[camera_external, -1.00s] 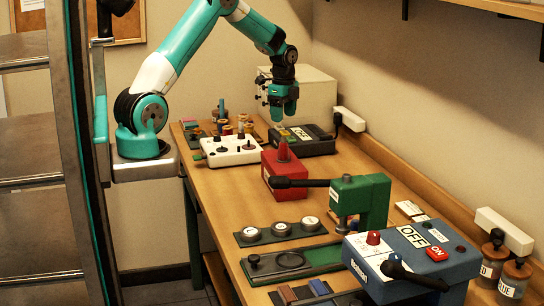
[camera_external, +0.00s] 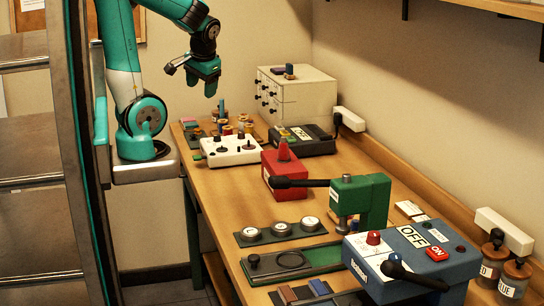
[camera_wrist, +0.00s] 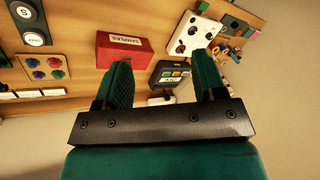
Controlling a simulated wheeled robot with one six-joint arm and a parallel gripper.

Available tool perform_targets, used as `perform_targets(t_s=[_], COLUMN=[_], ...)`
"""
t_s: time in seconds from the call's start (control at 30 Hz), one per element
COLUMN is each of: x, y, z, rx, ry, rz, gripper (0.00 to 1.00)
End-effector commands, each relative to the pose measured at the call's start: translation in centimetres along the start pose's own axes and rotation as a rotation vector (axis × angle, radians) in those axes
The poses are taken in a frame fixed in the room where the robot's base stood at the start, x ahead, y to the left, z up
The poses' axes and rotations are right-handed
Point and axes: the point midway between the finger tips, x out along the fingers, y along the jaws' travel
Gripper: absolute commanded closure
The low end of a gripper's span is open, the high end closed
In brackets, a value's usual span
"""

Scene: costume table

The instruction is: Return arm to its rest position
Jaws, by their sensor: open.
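My gripper (camera_external: 211,86) hangs in the air above the far left end of the table, pointing down, with nothing in it. My teal arm is folded up over its base at the table's far left side. In the wrist view my gripper (camera_wrist: 160,85) shows two teal fingers set apart with an empty gap between them. Beyond the fingers lie a red box (camera_wrist: 124,50) labelled SAMPLES and a black device (camera_wrist: 172,72), both apart from the gripper.
Below stands a white panel with knobs (camera_external: 231,154). A white drawer cabinet (camera_external: 306,98) with small blocks on top is at the back. The red box (camera_external: 281,178), green press (camera_external: 362,196) and blue control box (camera_external: 415,254) stand along the table. Open air surrounds my gripper.

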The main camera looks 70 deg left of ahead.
Motion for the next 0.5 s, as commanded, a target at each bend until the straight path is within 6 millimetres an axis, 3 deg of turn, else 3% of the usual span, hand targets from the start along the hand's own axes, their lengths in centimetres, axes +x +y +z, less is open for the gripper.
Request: perform_targets(t_s=[0.1, 0.37, 0.5], x=[0.0, 0.2, 2.3], y=[-0.5, -0.4, 0.3], z=[0.9, 0.9, 1.3], rx=[-0.050, -0.053, -0.052], ry=[0.007, 0.006, 0.006], rz=[-0.010, -0.010, -0.010], gripper=[0.36, 0.36, 0.36])
